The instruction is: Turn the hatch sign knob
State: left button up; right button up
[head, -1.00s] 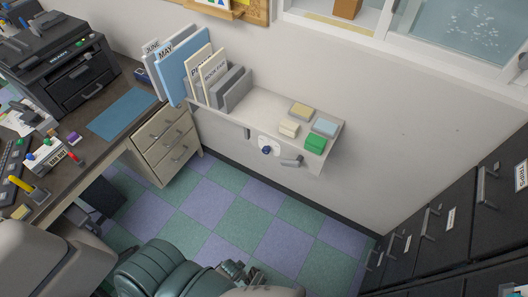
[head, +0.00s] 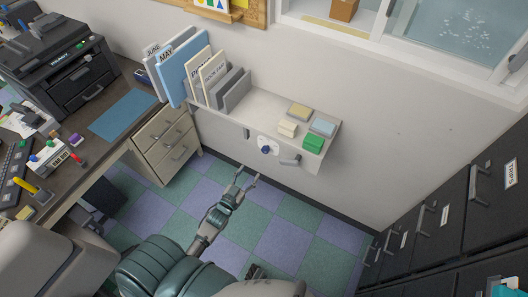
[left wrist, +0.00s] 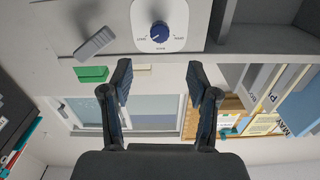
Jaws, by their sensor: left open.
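The knob (head: 265,150) is small, round and dark blue. It sits on a white dial plate (head: 274,143) on the front of the wall shelf. In the left wrist view the knob (left wrist: 160,31) is near the top centre, with small lettering around it and a pale pointer mark. My left gripper (head: 248,177) is open and empty, below and a little left of the knob in the head view. In the left wrist view its fingertips (left wrist: 160,78) are spread apart, with the knob beyond the gap between them, not touched. My right gripper is not in view.
A grey lever handle (head: 290,161) sticks out just right of the dial. Drawers (head: 164,140) stand left, dark cabinets (head: 455,215) right. The floor below is clear.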

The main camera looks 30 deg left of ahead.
aim_at(264, 152)
pick_arm(q)
jog(key=w, duration=1.1)
jog(key=shift+d+f+b, duration=0.1)
jog(key=shift+d+b, duration=0.05)
jog(key=shift+b, duration=0.2)
jog(key=shift+w, duration=0.8)
jog(key=c, duration=0.9)
grip_shut()
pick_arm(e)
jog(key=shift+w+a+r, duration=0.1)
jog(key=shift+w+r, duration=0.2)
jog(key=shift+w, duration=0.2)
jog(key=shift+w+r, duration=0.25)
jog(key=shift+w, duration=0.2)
